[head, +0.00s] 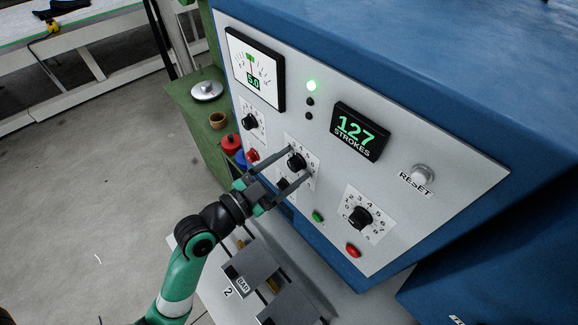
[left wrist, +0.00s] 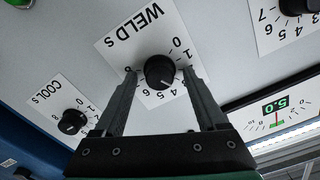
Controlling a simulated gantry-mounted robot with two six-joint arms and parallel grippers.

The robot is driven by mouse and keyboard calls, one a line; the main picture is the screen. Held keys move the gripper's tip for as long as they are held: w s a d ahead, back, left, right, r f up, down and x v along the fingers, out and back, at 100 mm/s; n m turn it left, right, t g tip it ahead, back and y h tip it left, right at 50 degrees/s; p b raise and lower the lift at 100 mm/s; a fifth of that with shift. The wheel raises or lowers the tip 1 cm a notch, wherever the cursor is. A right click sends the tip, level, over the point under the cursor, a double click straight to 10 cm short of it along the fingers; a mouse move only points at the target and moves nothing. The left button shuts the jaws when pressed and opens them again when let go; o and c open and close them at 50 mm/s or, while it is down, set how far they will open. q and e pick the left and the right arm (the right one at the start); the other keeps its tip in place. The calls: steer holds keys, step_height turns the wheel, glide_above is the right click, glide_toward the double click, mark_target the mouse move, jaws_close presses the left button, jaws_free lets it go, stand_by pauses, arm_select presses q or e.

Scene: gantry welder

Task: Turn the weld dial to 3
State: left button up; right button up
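The weld dial (head: 296,162) is a black round knob on a white numbered plate on the machine's light grey panel. It also shows in the left wrist view (left wrist: 160,72), upside down under the label "WELD s". A small light mark shows on the knob, but I cannot tell clearly which number it points to. My left gripper (head: 301,161) is open, with one dark finger on each side of the knob. In the left wrist view (left wrist: 159,75) gaps show between the fingers and the knob. My right gripper is not in view.
The cool dial (left wrist: 72,122) is close beside the weld dial. Other dials (head: 250,121) (head: 360,217), a red button (head: 353,250), a green button (head: 318,216) and a "127 STROKES" display (head: 359,132) share the panel. A gauge (head: 254,70) reads 5.0.

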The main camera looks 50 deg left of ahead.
arm_select(q)
steer(key=s+p, duration=0.2)
steer(key=s, duration=0.9)
steer(key=shift+s, duration=0.3)
